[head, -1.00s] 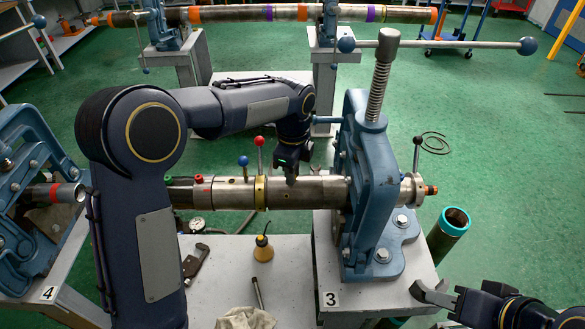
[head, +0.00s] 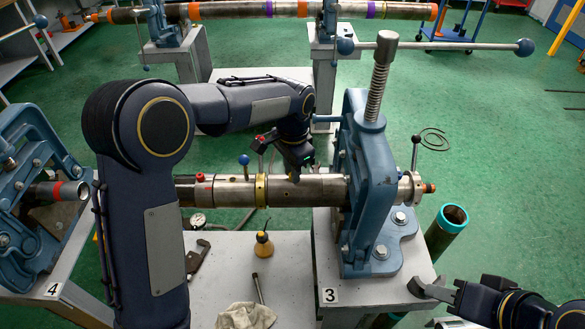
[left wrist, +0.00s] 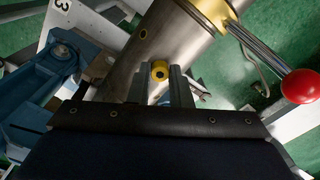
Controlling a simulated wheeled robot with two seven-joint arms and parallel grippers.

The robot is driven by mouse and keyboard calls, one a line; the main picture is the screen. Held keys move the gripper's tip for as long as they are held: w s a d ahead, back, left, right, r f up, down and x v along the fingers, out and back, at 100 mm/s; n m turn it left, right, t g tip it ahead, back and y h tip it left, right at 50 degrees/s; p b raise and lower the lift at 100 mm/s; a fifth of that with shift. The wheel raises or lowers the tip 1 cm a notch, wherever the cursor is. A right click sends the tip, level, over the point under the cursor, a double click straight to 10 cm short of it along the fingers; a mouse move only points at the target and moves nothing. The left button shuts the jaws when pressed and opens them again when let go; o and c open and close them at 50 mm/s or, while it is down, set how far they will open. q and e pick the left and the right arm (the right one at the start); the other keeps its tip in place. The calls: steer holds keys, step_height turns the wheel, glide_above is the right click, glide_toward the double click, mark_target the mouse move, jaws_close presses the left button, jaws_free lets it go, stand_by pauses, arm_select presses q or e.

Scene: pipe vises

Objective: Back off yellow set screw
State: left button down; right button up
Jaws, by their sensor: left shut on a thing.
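The yellow set screw (left wrist: 160,70) shows in the left wrist view as a small round yellow head with a dark centre, on the side of the steel pipe (left wrist: 150,45). My left gripper (left wrist: 163,82) has one finger on each side of it and is shut on it. In the head view my left gripper (head: 296,172) reaches down to the upper side of the pipe (head: 315,190), left of the blue vise (head: 370,190). The gripper hides the screw there. My right gripper (head: 432,289) is at the lower right, away from the pipe; its finger opening is unclear.
A yellow collar (head: 261,190) circles the pipe left of my left gripper. Its red-ball lever (left wrist: 300,87) stands close by, and a blue-ball lever (head: 244,160) is further left. An oil can (head: 264,246), a rod (head: 258,288) and a cloth (head: 245,316) are on the bench.

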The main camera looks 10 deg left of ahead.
arm_select(q)
steer(key=n, duration=0.5)
steer(key=shift+s+f+n, duration=0.1)
steer(key=shift+f+n, duration=0.05)
steer(key=shift+n, duration=0.15)
steer(key=n, duration=0.4)
steer(key=shift+n+p, duration=0.3)
steer(key=n, duration=0.4)
steer(key=n+p, duration=0.1)
steer(key=n, duration=0.4)
steer(key=shift+s+f, duration=0.1)
steer(key=shift+n, duration=0.4)
steer(key=c, duration=1.3)
jaws_free()
steer(key=shift+r, duration=0.2)
